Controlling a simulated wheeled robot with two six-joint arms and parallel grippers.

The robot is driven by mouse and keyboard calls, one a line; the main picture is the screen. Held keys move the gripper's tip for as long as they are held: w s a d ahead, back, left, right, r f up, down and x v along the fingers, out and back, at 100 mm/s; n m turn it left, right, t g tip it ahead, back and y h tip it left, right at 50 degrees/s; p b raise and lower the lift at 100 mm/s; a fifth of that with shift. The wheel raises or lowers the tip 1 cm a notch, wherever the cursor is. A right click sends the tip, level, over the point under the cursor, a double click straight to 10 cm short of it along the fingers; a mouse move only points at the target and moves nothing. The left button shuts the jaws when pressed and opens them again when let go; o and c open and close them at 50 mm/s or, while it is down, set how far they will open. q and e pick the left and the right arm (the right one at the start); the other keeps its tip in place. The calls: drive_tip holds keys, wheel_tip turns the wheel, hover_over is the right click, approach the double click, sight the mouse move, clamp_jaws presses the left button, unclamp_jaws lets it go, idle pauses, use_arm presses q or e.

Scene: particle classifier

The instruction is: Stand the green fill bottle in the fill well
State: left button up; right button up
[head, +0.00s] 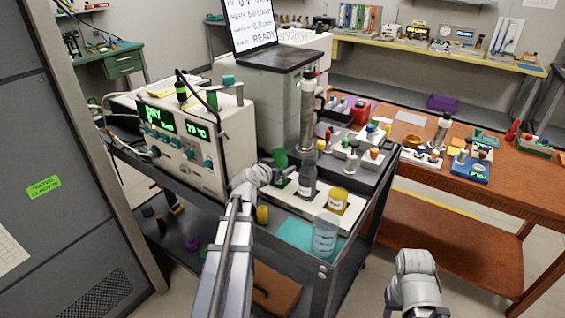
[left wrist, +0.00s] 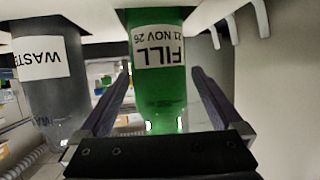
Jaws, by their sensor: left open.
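The green fill bottle (head: 280,158) stands at the back left end of a white bottle rack (head: 262,187) on the dark cart. In the left wrist view the bottle (left wrist: 158,70), labelled FILL, appears upside down. My left gripper (left wrist: 161,78) is open, one finger on each side of the bottle, with gaps showing. In the head view my left gripper (head: 268,174) is beside the bottle, partly hidden by my wrist. The bottle's base is hidden in the head view, so I cannot tell how deep it sits in a well. My right gripper's fingers do not show.
The grey waste bottle (head: 307,180) stands close beside the green one. An instrument with a green display (head: 185,140) stands left. A metal column (head: 307,115) rises behind.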

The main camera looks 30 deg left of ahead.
use_arm(q)
drive_tip(key=p+v, duration=0.2)
drive_tip(key=v, duration=0.6)
drive_tip(key=shift+s+p, duration=0.25)
drive_tip(key=shift+p, duration=0.05)
drive_tip(key=shift+r, duration=0.1)
